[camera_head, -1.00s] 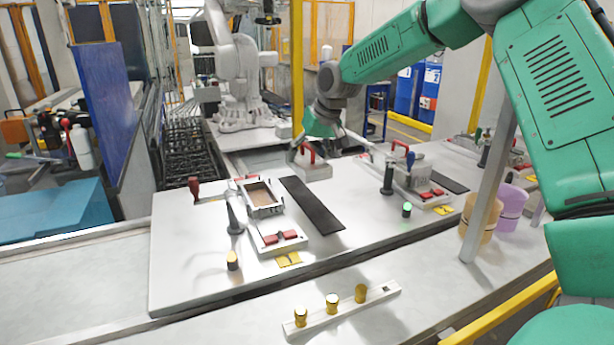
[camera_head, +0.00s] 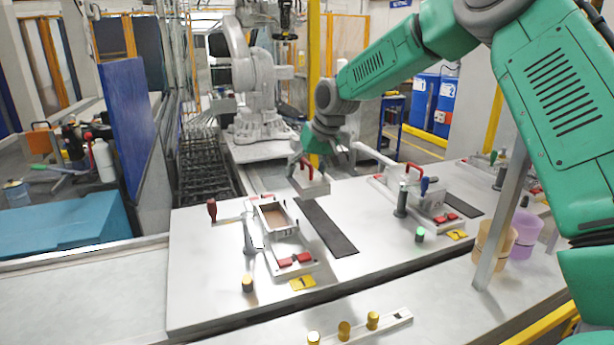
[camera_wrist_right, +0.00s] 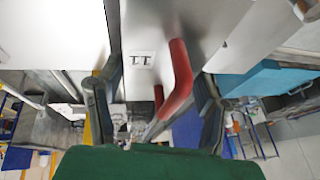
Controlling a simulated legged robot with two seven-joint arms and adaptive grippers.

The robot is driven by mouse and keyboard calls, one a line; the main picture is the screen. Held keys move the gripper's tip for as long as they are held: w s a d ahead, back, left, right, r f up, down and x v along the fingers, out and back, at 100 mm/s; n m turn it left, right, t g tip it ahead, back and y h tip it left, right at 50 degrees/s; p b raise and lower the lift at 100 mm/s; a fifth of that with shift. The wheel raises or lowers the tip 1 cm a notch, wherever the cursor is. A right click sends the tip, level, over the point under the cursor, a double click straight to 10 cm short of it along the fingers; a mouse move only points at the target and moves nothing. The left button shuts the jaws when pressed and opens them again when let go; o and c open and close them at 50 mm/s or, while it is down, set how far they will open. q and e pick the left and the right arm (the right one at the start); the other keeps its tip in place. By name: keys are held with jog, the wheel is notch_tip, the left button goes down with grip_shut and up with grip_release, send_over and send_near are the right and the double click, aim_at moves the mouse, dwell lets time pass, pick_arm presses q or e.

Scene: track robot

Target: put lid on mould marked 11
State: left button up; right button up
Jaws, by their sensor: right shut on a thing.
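My right gripper (camera_head: 312,163) is shut on the red handle of a pale block-like lid (camera_head: 313,185). It holds the lid near the back edge of the table, beyond the black strip. In the right wrist view, the gripper (camera_wrist_right: 155,100) has a finger on each side of the red handle (camera_wrist_right: 177,85), and the lid's top carries a small mark (camera_wrist_right: 140,61) resembling 11. An open mould (camera_head: 291,214) with a brown inside sits on the table, left of the black strip and nearer than the lid. No number is readable on it. My left gripper is out of view.
A black strip (camera_head: 327,227) lies right of the mould. A second station (camera_head: 432,205) with a red handle stands to the right. A grey pole (camera_head: 503,215) rises at the right front.

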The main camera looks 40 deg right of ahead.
jog(key=r+p, duration=0.1)
jog(key=p, duration=0.4)
send_over(270, 203)
jog(key=s+d, duration=0.1)
jog(key=s, duration=0.1)
jog(key=shift+w+r, duration=0.2)
jog(key=shift+w, duration=0.05)
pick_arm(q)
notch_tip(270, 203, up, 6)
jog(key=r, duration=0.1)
pick_arm(e)
jog(key=shift+a+f, duration=0.1)
jog(key=shift+a, duration=0.2)
jog(key=shift+w+a+f, duration=0.1)
jog(key=shift+f, duration=0.1)
jog(key=f+b, duration=0.3)
jog(key=shift+d+f, duration=0.3)
jog(key=shift+a+f+b, duration=0.2)
jog(key=shift+f+b, duration=0.4)
jog(key=shift+f, duration=0.05)
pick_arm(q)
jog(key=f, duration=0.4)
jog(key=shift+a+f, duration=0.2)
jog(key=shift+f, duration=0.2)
pick_arm(e)
jog(key=shift+r, duration=0.1)
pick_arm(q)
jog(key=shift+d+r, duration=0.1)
pick_arm(e)
jog(key=shift+d, duration=0.1)
